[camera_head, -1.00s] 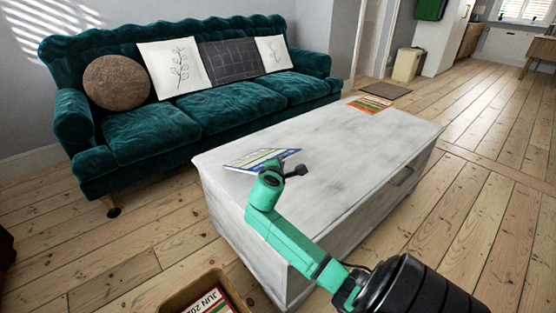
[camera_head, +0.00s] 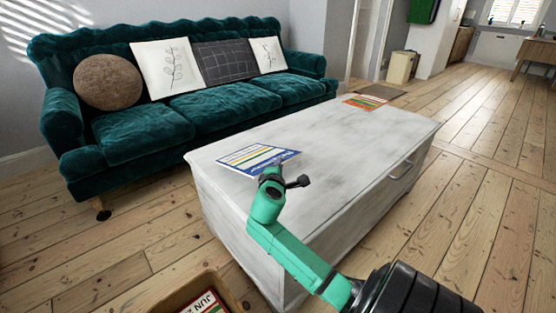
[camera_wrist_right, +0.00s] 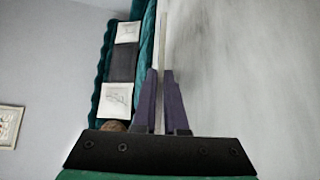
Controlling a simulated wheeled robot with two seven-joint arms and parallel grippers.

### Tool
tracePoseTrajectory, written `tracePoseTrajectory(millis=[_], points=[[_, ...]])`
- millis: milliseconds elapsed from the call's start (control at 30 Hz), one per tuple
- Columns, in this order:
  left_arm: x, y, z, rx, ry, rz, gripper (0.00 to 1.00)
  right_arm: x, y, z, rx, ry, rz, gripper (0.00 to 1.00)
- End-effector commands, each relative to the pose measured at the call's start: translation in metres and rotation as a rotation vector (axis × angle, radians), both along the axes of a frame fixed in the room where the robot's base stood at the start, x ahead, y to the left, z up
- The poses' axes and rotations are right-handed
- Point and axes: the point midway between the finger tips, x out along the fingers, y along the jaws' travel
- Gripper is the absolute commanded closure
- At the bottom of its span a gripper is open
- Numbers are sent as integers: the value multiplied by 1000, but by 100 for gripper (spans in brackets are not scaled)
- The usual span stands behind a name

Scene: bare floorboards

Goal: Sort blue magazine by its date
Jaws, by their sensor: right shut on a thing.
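The blue magazine (camera_head: 254,158), with a blue border and striped cover, is held at its near edge by my right gripper (camera_head: 271,178), over the near left part of the white table. Its cover faces my head camera at a slant. In the right wrist view the magazine (camera_wrist_right: 162,40) shows edge-on as a thin strip between the two purple fingers of the gripper (camera_wrist_right: 160,75), which are shut on it. Its date cannot be read. A brown box (camera_head: 176,302) on the floor carries a label (camera_head: 203,303) reading "JUN 20", partly cut off. My left gripper is out of view.
An orange magazine (camera_head: 365,102) lies at the table's far end. The white table (camera_head: 330,150) is otherwise clear. A green sofa (camera_head: 135,132) with several cushions stands behind it. Open floorboards (camera_head: 480,150) lie to the right.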

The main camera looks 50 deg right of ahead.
Motion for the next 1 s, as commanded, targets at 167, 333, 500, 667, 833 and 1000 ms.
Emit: tracePoseTrajectory(millis=[167,333,500,667,833,1000], points=[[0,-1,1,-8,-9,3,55,0,0,1,-1,-5,0,100],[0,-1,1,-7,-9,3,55,0,0,1,-2,-4,0,56],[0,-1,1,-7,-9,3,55,0,0,1,-1,-3,0,55],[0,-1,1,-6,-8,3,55,0,0,0,0,0,0,55],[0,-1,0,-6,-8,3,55,0,0,0,0,-1,0,55],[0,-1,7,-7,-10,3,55,-5,1,3,-1,1,0,55]])
